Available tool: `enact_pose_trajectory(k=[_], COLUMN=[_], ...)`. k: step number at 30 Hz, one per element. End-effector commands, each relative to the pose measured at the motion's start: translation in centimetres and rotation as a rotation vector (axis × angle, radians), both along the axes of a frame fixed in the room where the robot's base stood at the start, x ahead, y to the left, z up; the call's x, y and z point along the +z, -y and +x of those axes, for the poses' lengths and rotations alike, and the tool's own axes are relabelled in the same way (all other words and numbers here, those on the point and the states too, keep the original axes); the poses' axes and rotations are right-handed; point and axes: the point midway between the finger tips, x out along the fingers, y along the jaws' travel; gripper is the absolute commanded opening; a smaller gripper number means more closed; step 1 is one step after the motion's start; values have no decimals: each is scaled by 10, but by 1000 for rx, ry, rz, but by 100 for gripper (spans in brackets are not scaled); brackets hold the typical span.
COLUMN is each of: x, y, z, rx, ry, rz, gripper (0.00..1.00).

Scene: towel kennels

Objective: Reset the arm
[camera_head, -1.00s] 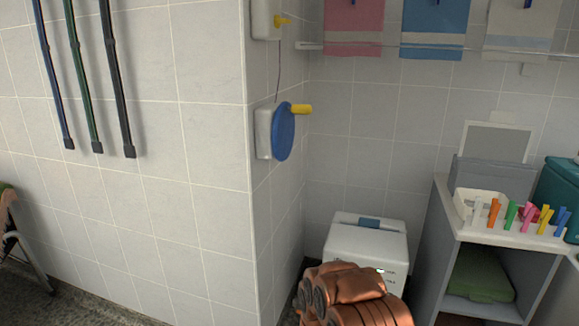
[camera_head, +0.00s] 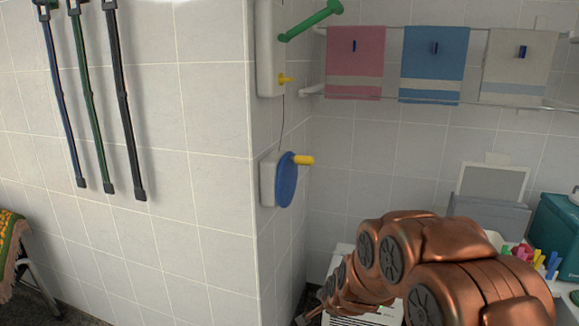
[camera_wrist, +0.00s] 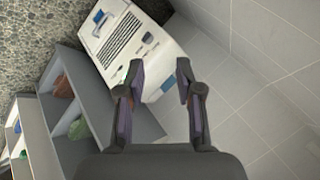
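My gripper shows in the wrist view (camera_wrist: 160,85) with its two fingers apart and nothing between them. The gripper does not appear to touch the unit. In the head view my copper-coloured arm is folded at the lower right and covers much of the white unit (camera_head: 345,250). The fingertips are hard to make out there.
Pink (camera_head: 355,62), blue (camera_head: 432,64) and white (camera_head: 518,66) towels hang on a rail at the back wall. A blue disc with a yellow handle (camera_head: 286,180) and a green lever (camera_head: 310,20) jut from the wall corner. A shelf unit (camera_wrist: 75,105) stands beside the white unit.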

Motion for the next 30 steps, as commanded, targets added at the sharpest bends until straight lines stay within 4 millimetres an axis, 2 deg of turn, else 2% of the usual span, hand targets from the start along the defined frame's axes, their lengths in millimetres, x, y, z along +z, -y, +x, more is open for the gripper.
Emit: enact_pose_trajectory(k=[1, 3, 8, 14, 26, 30], x=[21, 39, 77, 121, 204, 230], y=[1, 2, 6, 15, 46, 59], z=[-12, -31, -77, -142, -287, -341], rx=[33, 91, 220, 382, 696, 800], ry=[-24, -63, -155, -270, -504, -592], rz=[-15, -40, -98, -169, -288, -317], gripper=[35, 35, 35, 35, 35, 35])
